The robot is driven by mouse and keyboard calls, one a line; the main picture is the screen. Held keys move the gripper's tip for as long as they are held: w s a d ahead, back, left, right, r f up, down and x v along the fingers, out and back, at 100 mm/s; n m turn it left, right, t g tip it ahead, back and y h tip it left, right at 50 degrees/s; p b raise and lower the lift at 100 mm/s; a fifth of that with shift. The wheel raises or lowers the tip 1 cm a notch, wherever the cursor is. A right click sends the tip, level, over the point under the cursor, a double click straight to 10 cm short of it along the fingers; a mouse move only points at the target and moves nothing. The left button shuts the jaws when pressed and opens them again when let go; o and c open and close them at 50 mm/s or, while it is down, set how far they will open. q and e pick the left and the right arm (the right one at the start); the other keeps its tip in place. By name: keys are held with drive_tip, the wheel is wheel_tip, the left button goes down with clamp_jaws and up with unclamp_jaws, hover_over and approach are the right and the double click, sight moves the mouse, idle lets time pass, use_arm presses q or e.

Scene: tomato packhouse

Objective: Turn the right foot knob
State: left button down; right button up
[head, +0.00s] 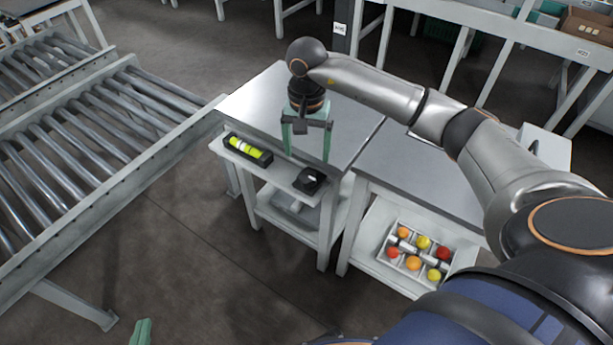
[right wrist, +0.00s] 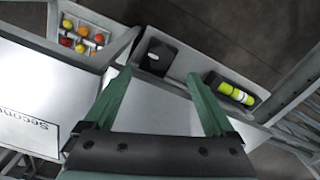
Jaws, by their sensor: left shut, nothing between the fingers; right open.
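The foot knob, a black knob on a square black base (head: 310,181), sits at the right end of a grey ledge (head: 277,172) on the front of the metal table. It also shows in the right wrist view (right wrist: 158,57), beyond my fingertips. My right gripper (head: 307,152) is open with green fingers pointing down, above the table's front part and apart from the knob. In the right wrist view its open fingers (right wrist: 163,75) have nothing between them. A green fingertip of my left gripper (head: 140,332) shows low in the head view, shut and empty, far from the knob.
A yellow-green level vial in a black holder (head: 248,150) lies at the ledge's left end. A crate of tomatoes (head: 420,277) stands on a lower shelf at right. A roller conveyor (head: 120,170) stands at left. Floor in front of the ledge is clear.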

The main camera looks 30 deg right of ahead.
sight(307, 178)
wheel_tip(307, 178, down, 9)
drive_tip(key=shift+f+b, duration=0.1)
drive_tip(key=shift+b, duration=0.6)
use_arm(q)
drive_tip(key=w+r+m+t+h, duration=0.1)
drive_tip(key=w+r+t, duration=0.2)
drive_tip(key=r, duration=0.6)
drive_tip(key=shift+t, duration=0.6)
drive_tip(key=shift+w+r, duration=0.1)
use_arm(e)
drive_tip(key=shift+c, duration=0.2)
drive_tip(key=c, duration=1.3)
